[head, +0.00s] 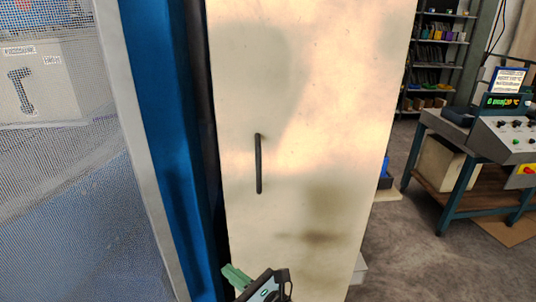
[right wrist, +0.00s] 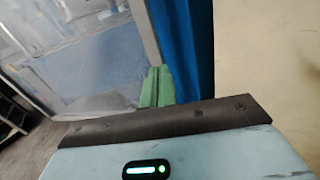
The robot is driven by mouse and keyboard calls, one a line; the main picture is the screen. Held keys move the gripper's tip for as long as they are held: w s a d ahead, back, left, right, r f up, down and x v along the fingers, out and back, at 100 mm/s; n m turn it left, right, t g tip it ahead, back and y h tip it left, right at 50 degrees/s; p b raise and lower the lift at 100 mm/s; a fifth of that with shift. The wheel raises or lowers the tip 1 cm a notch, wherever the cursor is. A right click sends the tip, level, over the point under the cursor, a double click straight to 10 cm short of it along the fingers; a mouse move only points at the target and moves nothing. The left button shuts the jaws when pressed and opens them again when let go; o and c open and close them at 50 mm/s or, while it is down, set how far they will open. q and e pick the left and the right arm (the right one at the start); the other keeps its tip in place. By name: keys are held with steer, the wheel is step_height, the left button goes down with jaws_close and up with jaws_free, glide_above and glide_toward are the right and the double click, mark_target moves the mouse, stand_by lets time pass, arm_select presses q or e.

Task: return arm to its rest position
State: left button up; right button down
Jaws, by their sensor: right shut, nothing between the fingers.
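My right gripper (head: 236,278) shows at the bottom of the head view, low in front of the cream cabinet door. Its green fingers are together, with nothing between them. In the right wrist view the green fingers (right wrist: 157,87) also show closed and empty, beside a blue post. I cannot tell whether they touch anything. My left gripper is not in view.
The tall cream door (head: 310,120) with a dark vertical handle (head: 259,164) is close ahead and looks shut. Left of it stand a blue post (head: 170,130) and a mesh panel (head: 75,210). A control bench (head: 470,145) and shelves (head: 437,55) stand at right, with open floor (head: 420,240) before them.

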steer(key=s+d+f+m+t+h, duration=0.1)
steer(key=s+d+f+m+h, duration=0.25)
steer(key=d+m, duration=0.5)
steer(key=s+d+f+m+t+h+p, duration=0.1)
steer(key=s+d+f+m+t+h, duration=0.3)
steer(key=m, duration=0.7)
steer(key=s+d+f+m+g+h, duration=0.1)
steer(key=s+d+f+m+h, duration=0.1)
steer(key=s+d+f+m, duration=0.6)
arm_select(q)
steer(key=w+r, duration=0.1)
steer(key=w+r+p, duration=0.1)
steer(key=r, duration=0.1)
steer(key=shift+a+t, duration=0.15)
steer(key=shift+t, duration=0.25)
arm_select(e)
steer(key=s+d+f+m+g+h, duration=0.1)
steer(key=s+d+f+m+g, duration=0.2)
steer(key=s+d+m, duration=0.2)
steer(key=s+d+f+m+g+h, duration=0.2)
steer(key=s+d+m, duration=0.3)
steer(key=s+m, duration=0.6)
steer(key=shift+f+m+g, duration=0.35)
steer(key=shift+f+g, duration=0.05)
steer(key=shift+f, duration=0.35)
